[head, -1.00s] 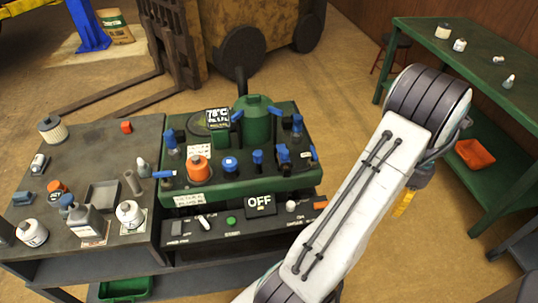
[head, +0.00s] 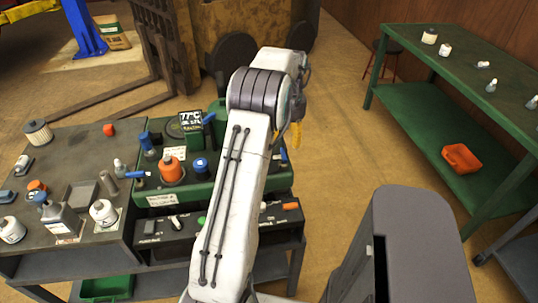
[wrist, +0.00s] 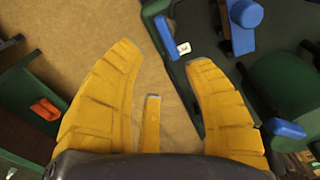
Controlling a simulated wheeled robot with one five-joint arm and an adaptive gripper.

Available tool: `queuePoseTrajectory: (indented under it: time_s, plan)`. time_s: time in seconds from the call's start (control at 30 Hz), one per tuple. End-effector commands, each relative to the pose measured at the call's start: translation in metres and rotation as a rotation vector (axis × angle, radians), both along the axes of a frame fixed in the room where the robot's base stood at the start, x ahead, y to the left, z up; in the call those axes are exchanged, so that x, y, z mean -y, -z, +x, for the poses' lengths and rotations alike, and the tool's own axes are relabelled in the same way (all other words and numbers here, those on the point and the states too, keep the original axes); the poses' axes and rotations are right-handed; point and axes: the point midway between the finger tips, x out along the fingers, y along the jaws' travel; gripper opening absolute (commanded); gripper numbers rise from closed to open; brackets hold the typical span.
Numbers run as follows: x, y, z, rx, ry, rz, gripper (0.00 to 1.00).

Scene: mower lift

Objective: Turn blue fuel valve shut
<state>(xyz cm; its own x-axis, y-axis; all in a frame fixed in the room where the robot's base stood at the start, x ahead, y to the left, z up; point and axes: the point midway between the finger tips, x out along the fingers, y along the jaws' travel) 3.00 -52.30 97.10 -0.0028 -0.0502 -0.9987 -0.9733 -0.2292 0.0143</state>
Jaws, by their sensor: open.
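The green machine (head: 187,190) on the bench carries several blue-handled valves, and I cannot tell which is the fuel valve. Blue handles show at its left front (head: 138,174), at its back (head: 208,117) and at its right edge (head: 283,155). My arm hides much of the machine's right part. My gripper (head: 296,135) hangs fingers down beyond the right edge. In the wrist view my gripper (wrist: 160,54) is open and empty above the floor. A blue lever (wrist: 165,36) lies just beyond the fingertips, and another blue handle (wrist: 285,128) is right of the right finger.
The left bench (head: 80,160) holds bottles, a tray and a roll-shaped filter (head: 38,132). An orange cap (head: 171,168) stands on the machine. A green table (head: 420,110) with an orange bin (head: 461,158) is at the right.

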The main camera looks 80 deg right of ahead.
Motion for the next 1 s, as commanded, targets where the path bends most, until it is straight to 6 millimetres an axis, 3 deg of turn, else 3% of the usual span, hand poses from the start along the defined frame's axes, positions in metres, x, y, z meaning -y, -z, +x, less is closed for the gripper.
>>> queuePoseTrajectory:
  time_s: [0.47, 1.0]
  plan:
    - [-0.012, 0.004, 0.001, 0.000, -0.148, 0.052, 0.46]
    - [-0.012, 0.063, 0.001, -0.001, -0.154, 0.053, 0.46]
